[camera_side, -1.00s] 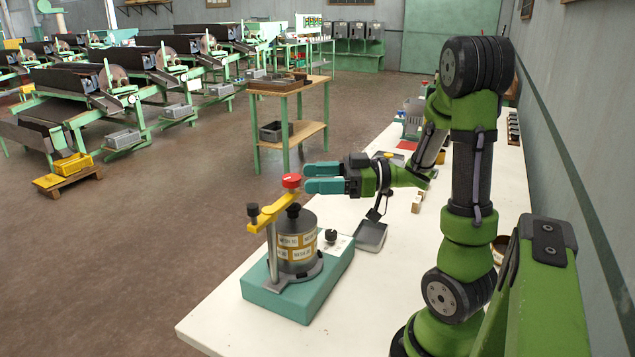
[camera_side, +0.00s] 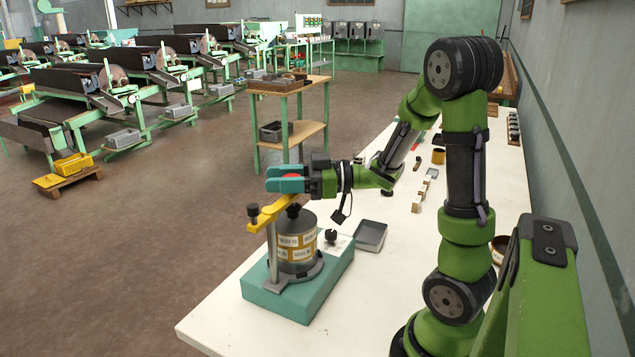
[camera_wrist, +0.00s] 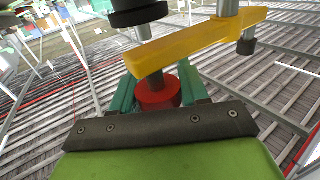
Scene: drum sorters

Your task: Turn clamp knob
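The clamp knob is red and round and sits at the top of the clamp. In the wrist view the knob (camera_wrist: 158,95) lies between the two teal fingers of my gripper. In the side view my gripper (camera_side: 286,179) is over the clamp, and only a little of the red knob shows between the fingers. The fingers look spread, one on each side of the knob; firm contact cannot be told. The yellow clamp bar (camera_side: 272,213) runs above the grey canister (camera_side: 296,240), which stands on the teal base (camera_side: 300,297). The bar also shows in the wrist view (camera_wrist: 200,43).
The white table (camera_side: 375,290) carries a grey tray (camera_side: 371,236) right of the base and several small blocks farther back. A small black knob (camera_side: 331,236) stands on the base. A green-framed shelf stand (camera_side: 293,130) is on the floor behind.

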